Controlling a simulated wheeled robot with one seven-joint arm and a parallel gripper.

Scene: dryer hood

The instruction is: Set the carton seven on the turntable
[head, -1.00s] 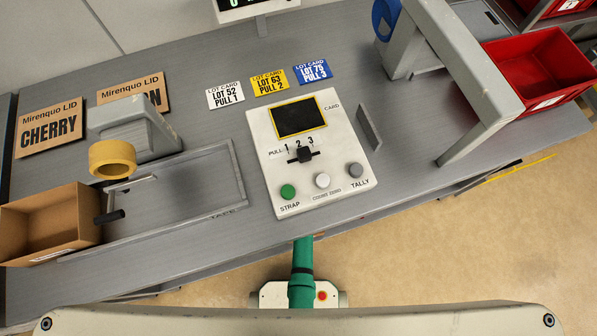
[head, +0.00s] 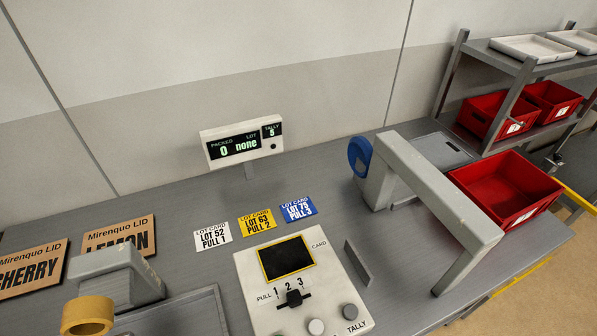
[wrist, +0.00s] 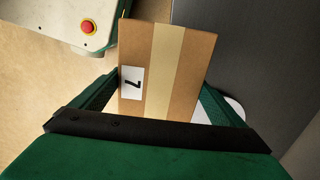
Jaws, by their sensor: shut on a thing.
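My gripper (wrist: 158,88) shows in the wrist view, its two green fingers on either side of a brown carton (wrist: 190,65). It is shut on this carton. The carton has a pale tape strip down its face and a white label with a 7, turned sideways in the picture. The carton's lower end is hidden behind the dark edge of my gripper. Neither my gripper nor the carton shows in the head view. I cannot make out a turntable in either view.
On the bench are a control panel (head: 330,290), a display (head: 241,143) reading "0 none", tally 5, several lot cards and lids, a tape dispenser (head: 120,275), a grey arch (head: 440,200) and a red bin (head: 515,215). A shelf rack (head: 520,70) stands at right.

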